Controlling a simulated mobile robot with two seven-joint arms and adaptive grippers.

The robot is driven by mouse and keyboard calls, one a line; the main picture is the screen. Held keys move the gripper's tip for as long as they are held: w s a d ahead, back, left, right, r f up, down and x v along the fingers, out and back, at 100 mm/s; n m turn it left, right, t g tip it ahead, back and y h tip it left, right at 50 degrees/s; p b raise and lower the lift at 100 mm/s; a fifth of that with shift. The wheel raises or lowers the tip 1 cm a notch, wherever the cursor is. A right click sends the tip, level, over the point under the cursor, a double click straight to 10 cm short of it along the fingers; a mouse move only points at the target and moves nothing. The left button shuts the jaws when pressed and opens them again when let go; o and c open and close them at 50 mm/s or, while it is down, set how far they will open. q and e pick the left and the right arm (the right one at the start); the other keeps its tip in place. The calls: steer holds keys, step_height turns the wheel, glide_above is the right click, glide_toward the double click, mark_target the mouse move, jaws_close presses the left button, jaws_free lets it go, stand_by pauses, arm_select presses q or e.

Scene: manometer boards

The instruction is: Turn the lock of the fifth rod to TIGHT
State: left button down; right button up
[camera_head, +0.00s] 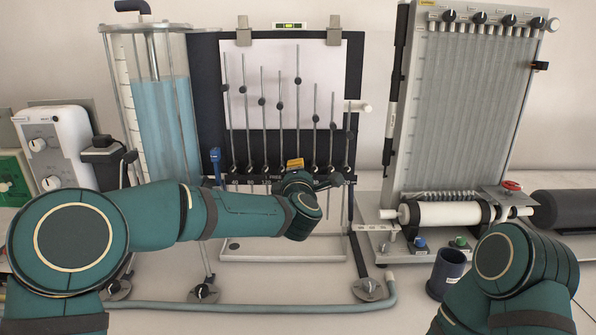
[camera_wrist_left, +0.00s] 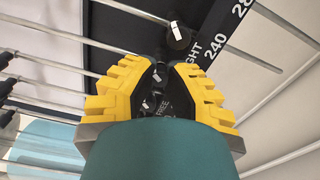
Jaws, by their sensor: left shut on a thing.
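The manometer board (camera_head: 272,85) stands upright in the middle of the head view, with several thin rods in a row. The fifth rod (camera_head: 298,115) runs down to my left gripper (camera_head: 295,164). That gripper hides the rod's lower end and its lock. In the left wrist view, the yellow fingers of my left gripper (camera_wrist_left: 157,82) are shut on a dark lock knob (camera_wrist_left: 157,75) with a small pale mark. The word FREE shows beside it; I cannot tell its exact setting. A neighbouring lock knob (camera_wrist_left: 177,37) stands clear, near TIGHT and 240. My right gripper is not visible.
A blue water tank (camera_head: 163,115) stands left of the board. A grey multi-tube panel (camera_head: 465,110) stands to the right, above a white cylinder (camera_head: 450,214). A dark cup (camera_head: 447,272) stands near my right arm. A hose (camera_head: 250,307) runs along the front.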

arm_select(q)
steer(key=shift+d+m, duration=0.1)
steer(key=shift+m, duration=1)
steer(key=c, duration=1.2)
jaws_free()
steer(key=shift+s, duration=0.1)
steer(key=s, duration=1.2)
